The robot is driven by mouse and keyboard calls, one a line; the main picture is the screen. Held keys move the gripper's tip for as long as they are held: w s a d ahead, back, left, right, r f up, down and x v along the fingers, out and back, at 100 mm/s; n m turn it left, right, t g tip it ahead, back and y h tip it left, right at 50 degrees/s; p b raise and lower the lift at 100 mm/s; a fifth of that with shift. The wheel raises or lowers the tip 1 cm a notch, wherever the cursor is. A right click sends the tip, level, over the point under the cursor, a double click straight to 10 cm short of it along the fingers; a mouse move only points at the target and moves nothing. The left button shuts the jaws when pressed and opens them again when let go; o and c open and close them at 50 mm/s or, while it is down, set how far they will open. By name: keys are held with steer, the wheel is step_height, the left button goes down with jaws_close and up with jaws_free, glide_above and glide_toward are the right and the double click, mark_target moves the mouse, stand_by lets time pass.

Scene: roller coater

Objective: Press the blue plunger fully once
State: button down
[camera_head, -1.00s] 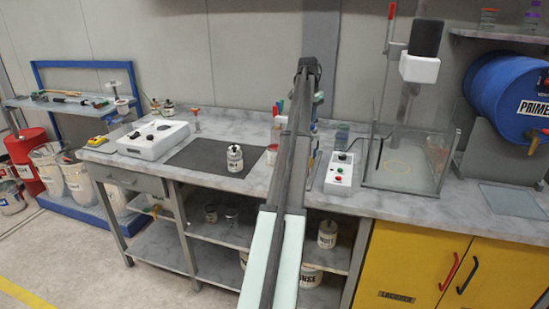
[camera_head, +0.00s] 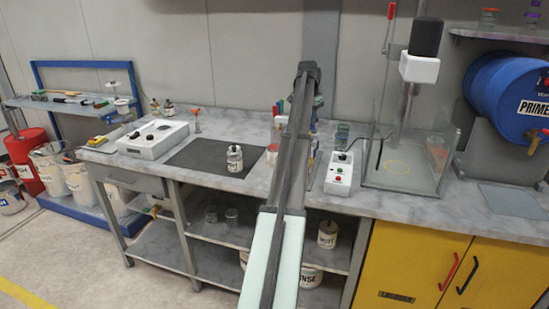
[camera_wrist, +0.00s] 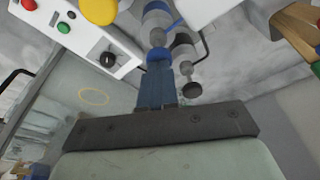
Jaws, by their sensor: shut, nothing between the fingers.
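In the wrist view, a round blue top (camera_wrist: 160,56), which looks like the blue plunger, sits just beyond the tips of my gripper (camera_wrist: 161,76). The narrow blue-grey fingers are together and empty. They overlap the lower edge of the blue top in the picture; I cannot tell whether they touch it or how far it is pressed. In the head view, the end of my arm hangs over the bench, left of the white control box (camera_head: 340,176). My fingers and the plunger are mostly hidden there behind the arm.
The control box (camera_wrist: 88,45) with red and green buttons is close by in the wrist view, near a yellow object (camera_wrist: 99,10). A clear-walled enclosure (camera_head: 405,178) stands right of the box. A dark mat (camera_head: 205,157) bears a labelled jar (camera_head: 235,158) to the left.

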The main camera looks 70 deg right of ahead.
steer(key=shift+f, duration=1.2)
steer(key=shift+r, duration=1.85)
steer(key=shift+r, duration=0.15)
step_height(320, 180, up, 6)
steer(key=shift+f, duration=0.15)
steer(key=shift+w, duration=0.1)
